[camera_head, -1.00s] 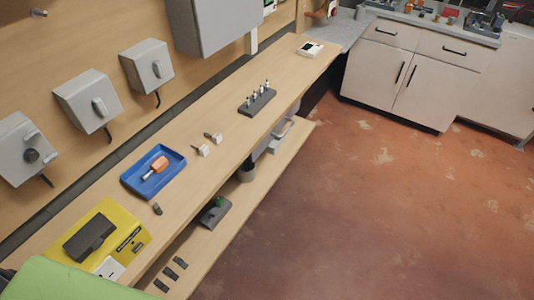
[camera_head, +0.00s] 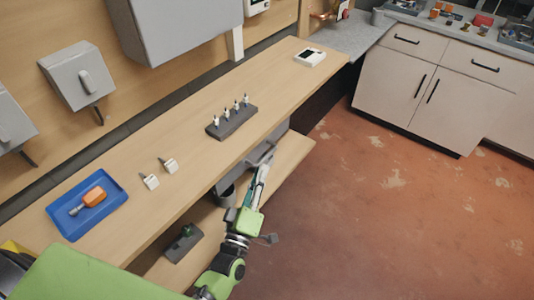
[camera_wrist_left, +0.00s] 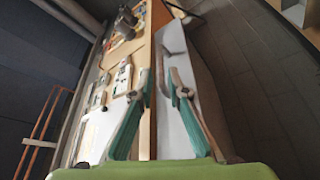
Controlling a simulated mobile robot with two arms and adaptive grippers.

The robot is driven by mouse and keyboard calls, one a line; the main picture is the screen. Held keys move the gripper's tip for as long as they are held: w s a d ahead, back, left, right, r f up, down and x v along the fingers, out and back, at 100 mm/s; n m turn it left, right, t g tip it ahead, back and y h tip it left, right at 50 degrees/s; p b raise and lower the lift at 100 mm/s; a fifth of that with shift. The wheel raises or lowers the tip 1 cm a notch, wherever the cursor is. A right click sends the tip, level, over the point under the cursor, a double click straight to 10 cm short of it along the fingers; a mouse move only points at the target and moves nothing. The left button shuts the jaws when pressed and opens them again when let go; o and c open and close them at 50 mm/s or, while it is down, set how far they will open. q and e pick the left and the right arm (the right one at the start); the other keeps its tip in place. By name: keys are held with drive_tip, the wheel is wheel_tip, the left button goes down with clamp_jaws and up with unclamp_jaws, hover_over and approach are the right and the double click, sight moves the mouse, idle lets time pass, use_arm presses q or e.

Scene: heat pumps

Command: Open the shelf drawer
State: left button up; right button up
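The grey shelf drawer (camera_head: 236,168) sits under the workbench top, with a bar handle (camera_head: 263,155) on its front. It looks shut, though my arm and the bench edge hide part of it. My left gripper (camera_head: 263,172) reaches up to the drawer front, its tips close to the handle. I cannot tell whether they touch it. In the left wrist view its two teal fingers (camera_wrist_left: 162,78) stand apart with a gap between them, and a pale grey surface (camera_wrist_left: 174,130) shows between and beyond them. My right gripper is in neither view.
The wooden bench top (camera_head: 190,190) carries a blue tray (camera_head: 62,222) with an orange-handled tool, a dark block with pegs (camera_head: 232,121) and a white device (camera_head: 310,57). A lower shelf (camera_head: 285,160) juts out below. The red floor (camera_head: 350,220) to the right is clear.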

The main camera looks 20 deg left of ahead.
sight(268, 154)
use_arm(q)
drive_tip(key=x, duration=0.7)
drive_tip(key=shift+d+f+p, duration=0.1)
drive_tip(key=shift+f+p, duration=0.05)
drive_tip(key=shift+p, duration=0.15)
clamp_jaws()
